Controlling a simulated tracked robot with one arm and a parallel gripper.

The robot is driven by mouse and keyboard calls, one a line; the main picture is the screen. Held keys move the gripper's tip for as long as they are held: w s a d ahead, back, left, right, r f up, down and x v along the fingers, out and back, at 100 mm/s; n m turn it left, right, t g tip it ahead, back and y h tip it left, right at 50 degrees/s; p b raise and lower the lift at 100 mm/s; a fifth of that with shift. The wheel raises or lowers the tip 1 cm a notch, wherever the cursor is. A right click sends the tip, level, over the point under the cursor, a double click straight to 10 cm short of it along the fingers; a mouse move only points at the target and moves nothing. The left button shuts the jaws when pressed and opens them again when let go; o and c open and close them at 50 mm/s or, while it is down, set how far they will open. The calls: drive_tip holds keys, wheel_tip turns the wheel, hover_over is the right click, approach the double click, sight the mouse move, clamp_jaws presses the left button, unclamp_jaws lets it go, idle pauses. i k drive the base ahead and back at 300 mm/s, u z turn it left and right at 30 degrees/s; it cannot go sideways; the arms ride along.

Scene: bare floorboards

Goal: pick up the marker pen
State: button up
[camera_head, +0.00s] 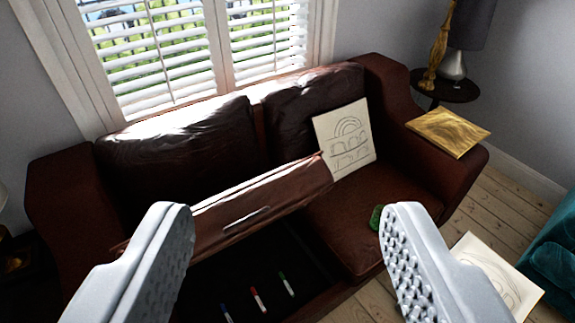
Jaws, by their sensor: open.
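Three marker pens lie apart in a dark open compartment under the left seat of a brown leather sofa: one blue (227,314), one red (258,300) and one green (286,284). My gripper (288,212) is open and empty, its two pale fingers wide apart in the foreground. In the picture the pens show low between the fingers, nearer the left one. The blue pen is partly cut off by the bottom edge. The gripper appears well short of the pens and touches nothing.
The raised, tilted seat panel (262,200) hangs behind the compartment. A green object (376,218) and a drawing panel (345,140) are on the right seat. A gold square (447,132) lies on the right arm. Another panel (490,275) and a teal seat (553,255) are lower right.

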sight(282, 276)
drive_tip(key=z, duration=0.9)
drive_tip(key=i, duration=1.4)
drive_tip(key=u, duration=2.45)
drive_tip(key=k, duration=0.55)
drive_tip(key=u, duration=0.2)
drive_tip(key=i, duration=0.25)
drive_tip(key=z, duration=0.1)
